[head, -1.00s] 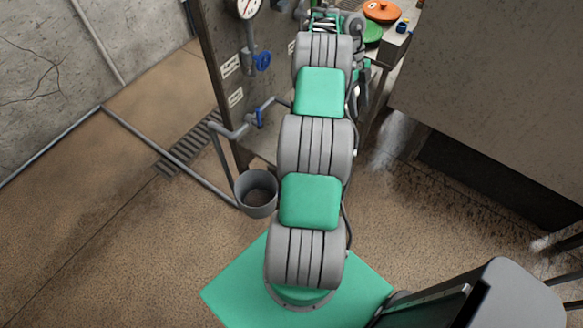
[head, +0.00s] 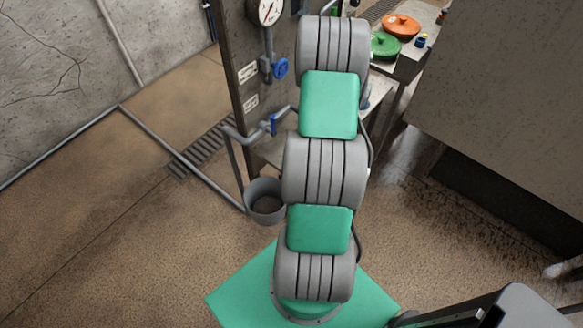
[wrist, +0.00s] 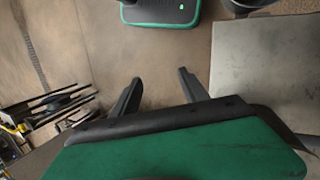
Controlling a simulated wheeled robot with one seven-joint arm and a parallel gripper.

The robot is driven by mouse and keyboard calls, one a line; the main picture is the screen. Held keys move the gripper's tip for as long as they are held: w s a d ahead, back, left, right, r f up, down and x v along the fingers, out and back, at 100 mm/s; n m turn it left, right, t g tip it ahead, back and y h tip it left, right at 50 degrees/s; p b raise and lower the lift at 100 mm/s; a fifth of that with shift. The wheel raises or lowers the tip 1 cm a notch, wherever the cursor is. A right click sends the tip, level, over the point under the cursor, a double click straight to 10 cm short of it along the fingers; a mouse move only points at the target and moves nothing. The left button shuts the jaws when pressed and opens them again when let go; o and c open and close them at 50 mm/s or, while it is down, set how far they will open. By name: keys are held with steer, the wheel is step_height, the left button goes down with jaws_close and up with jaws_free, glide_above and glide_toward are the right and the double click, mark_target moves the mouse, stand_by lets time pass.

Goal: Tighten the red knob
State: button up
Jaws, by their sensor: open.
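An orange-red round disc (head: 401,26) lies on a bench at the top right of the head view, beside a green one (head: 385,45). I cannot tell whether the orange-red disc is the red knob; no other red knob shows. My gripper (wrist: 159,76) is open and empty in the wrist view, its two dark fingers apart over bare brown floor. In the head view my gripper is out of sight beyond the upper arm.
A grey panel carries a dial gauge (head: 269,11) and a blue valve wheel (head: 280,68). A grey bucket (head: 253,192) stands at its foot near a floor grate (head: 205,150). A large grey slab (head: 510,110) fills the right. Open floor lies at left.

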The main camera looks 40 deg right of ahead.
steer(key=w+a+r+n+t+b, duration=0.1)
steer(key=a+n, duration=0.3)
steer(key=a, duration=0.5)
steer(key=w+a+r+n+t+b, duration=0.1)
steer(key=w+a+r+n, duration=0.1)
steer(key=a, duration=0.7)
step_height(320, 180, up, 3)
steer(key=shift+f+n+h, duration=0.2)
steer(key=shift+n+h, duration=0.1)
steer(key=shift+n, duration=0.6)
steer(key=shift+r, duration=0.1)
